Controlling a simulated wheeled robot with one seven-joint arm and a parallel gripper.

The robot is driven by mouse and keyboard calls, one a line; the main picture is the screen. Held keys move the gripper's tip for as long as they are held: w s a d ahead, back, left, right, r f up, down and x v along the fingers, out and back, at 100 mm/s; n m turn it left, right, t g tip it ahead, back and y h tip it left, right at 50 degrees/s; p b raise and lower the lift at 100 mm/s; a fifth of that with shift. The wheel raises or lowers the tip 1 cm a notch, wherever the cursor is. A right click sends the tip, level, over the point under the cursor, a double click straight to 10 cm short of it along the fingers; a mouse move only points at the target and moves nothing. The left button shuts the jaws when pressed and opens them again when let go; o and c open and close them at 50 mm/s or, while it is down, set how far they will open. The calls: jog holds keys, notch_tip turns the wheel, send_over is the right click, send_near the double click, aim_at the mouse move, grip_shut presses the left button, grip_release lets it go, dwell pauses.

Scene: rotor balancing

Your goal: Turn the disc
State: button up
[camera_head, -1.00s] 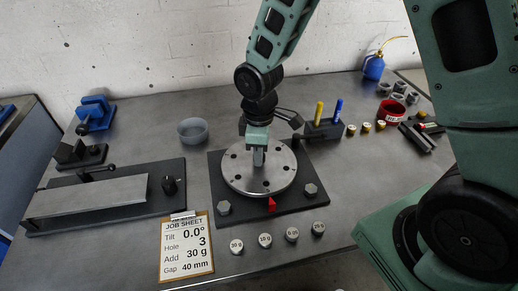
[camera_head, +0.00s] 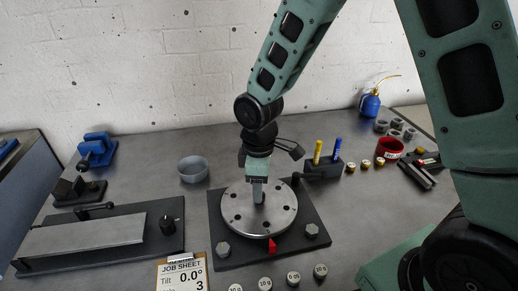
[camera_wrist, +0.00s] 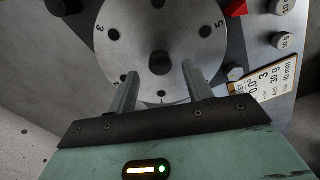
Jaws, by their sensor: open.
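The round light-grey disc (camera_head: 240,217) lies flat on a dark base plate (camera_head: 222,250), with holes and stamped numbers around it. In the wrist view the disc (camera_wrist: 188,30) shows a dark central hub (camera_wrist: 160,62). My gripper (camera_head: 258,200) points down at the disc's middle. In the wrist view its two fingers (camera_wrist: 160,72) are open, one on each side of the hub. Whether they touch anything cannot be told. A red pointer (camera_head: 271,245) stands at the disc's front edge. The job sheet (camera_head: 182,276) reads tilt 0.0° and is cut off below; the number 3 shows.
Round weights (camera_head: 293,278) line the front. Bolts (camera_head: 223,249) stand on the base plate's front corners. A levelling plate (camera_head: 85,237) is at left, a grey bowl (camera_head: 193,169) behind, a pen holder (camera_head: 323,168) behind right. My arm crosses the right side.

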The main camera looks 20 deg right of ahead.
notch_tip(320, 180, up, 15)
dwell(0.3)
jog(key=shift+f, duration=0.1)
